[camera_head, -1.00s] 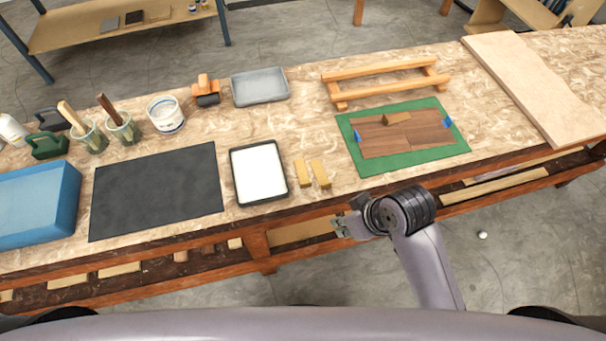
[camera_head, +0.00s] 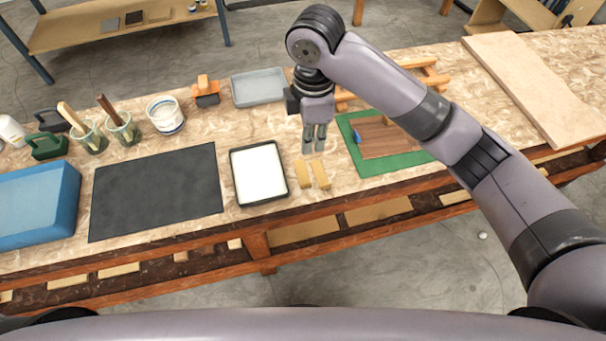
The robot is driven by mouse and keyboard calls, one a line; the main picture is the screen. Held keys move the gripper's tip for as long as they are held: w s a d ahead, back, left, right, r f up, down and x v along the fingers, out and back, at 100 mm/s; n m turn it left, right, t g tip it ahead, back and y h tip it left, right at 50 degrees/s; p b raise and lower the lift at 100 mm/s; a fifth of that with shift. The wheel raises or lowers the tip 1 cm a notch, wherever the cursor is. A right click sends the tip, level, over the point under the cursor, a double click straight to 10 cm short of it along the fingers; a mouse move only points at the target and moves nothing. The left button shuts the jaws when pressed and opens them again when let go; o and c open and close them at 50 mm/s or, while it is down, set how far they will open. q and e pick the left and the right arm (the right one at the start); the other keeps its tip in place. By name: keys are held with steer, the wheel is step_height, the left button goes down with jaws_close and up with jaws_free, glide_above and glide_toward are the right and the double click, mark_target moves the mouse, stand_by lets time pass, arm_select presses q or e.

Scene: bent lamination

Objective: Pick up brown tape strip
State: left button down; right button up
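Two tan-brown strips lie side by side on the workbench, a left strip (camera_head: 305,177) and a right strip (camera_head: 320,174), just right of the white tray. My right gripper (camera_head: 314,151) points down over the bench just behind their far ends in the picture. Its two fingers are a little apart with nothing visible between them. Whether it touches a strip cannot be told; it appears to be above them. My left gripper is not in view.
A black-rimmed white tray (camera_head: 234,161) lies left of the strips, a black sheet (camera_head: 155,190) farther left. The green mat (camera_head: 374,170) with wooden boards (camera_head: 381,139) is to the right, partly hidden by my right arm. A grey tray (camera_head: 258,88) stands behind.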

steer(key=p, duration=0.2)
glide_above(309, 183)
step_height(309, 183, down, 12)
steer(key=shift+w+r, duration=0.1)
steer(key=shift+w, duration=0.05)
step_height(309, 183, down, 4)
steer(key=shift+f+p, duration=0.15)
steer(key=shift+p, duration=0.55)
steer(key=shift+f, duration=0.55)
steer(key=shift+c, duration=0.5)
jaws_close()
